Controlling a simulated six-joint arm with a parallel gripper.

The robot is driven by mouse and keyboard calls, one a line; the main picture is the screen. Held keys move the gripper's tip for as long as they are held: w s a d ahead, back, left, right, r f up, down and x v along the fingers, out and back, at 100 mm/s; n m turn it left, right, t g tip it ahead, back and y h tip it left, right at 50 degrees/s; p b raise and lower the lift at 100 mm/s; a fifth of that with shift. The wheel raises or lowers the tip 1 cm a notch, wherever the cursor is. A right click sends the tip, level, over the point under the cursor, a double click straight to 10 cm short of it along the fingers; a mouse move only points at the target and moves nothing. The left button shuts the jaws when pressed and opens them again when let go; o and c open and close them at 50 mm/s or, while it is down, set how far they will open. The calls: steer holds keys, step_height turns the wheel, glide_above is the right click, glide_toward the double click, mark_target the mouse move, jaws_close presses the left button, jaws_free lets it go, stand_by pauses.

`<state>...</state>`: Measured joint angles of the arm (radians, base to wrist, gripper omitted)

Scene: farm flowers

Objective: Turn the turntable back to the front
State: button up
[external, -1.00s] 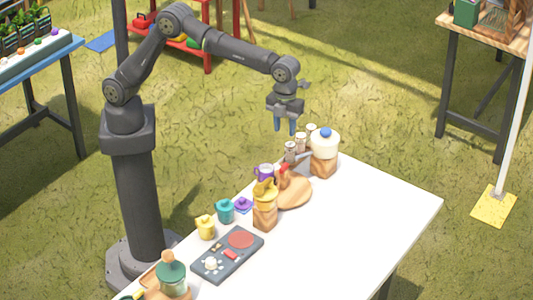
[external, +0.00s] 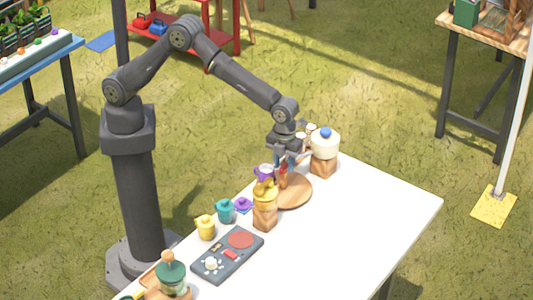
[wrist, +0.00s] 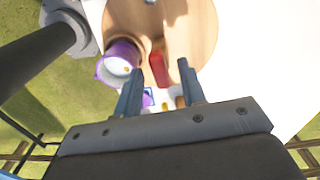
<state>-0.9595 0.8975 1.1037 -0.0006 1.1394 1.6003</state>
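The turntable is a round wooden disc (external: 299,194) on the white table; it also fills the top middle of the wrist view (wrist: 198,25). A red upright peg or handle (wrist: 158,68) shows on its near part. A purple cup with a pale inside (wrist: 121,57) stands to the left of the red piece in the wrist view. My gripper (wrist: 161,70) is open, low over the turntable, with its blue fingers apart on either side of the red piece. Whether a finger touches it I cannot tell. The arm partly hides the turntable's far side in the external view.
A white pot with a blue knob (external: 325,142) stands on a wooden block behind the turntable. A yellow jar on a block (external: 265,205) stands close in front. Teal (external: 225,210) and yellow (external: 205,227) pots and a dark panel (external: 228,256) lie nearer. The table's right side is clear.

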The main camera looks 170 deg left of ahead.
jaws_close()
steer(key=shift+m, duration=0.8)
jaws_free()
step_height(320, 180, up, 18)
steer(key=shift+f, duration=0.25)
